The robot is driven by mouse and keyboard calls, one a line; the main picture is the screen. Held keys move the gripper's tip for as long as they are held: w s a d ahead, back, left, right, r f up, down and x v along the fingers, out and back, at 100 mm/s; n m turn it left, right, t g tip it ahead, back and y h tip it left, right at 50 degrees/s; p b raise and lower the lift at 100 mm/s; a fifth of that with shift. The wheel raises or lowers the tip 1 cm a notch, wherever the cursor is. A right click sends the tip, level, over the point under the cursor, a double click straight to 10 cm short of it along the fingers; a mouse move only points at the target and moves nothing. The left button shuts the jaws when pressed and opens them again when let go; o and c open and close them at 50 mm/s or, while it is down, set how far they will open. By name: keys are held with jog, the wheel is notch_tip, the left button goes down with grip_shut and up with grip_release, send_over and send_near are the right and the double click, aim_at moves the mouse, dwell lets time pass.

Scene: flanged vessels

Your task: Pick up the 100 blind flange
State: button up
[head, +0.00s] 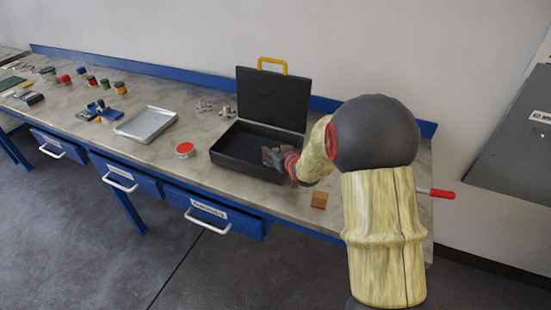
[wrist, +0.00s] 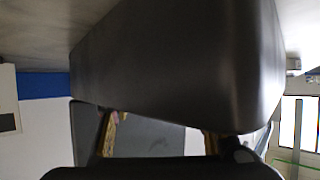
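I cannot pick out the 100 blind flange for certain in either view. Small grey metal fittings (head: 203,107) stand on the bench left of the open black case (head: 240,163), too small to tell their type. My gripper (head: 270,156) is at the front right of the case in the head view, over or beside its rim; I cannot tell which. In the wrist view my two fingers (wrist: 158,143) stand wide apart with nothing seen between them but background. A large dark grey body (wrist: 180,60) fills the upper middle there, close to the camera.
The case's lid (head: 272,98) stands upright. A red-lidded tub (head: 186,150) and a grey tray (head: 146,124) lie to the left, a wooden block (head: 319,200) to the right. Several cans and tools are at far left. A drawer (head: 215,213) stands out below the bench.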

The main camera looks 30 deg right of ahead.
jog(key=shift+c, duration=1.2)
grip_shut()
jog(key=shift+r, duration=0.15)
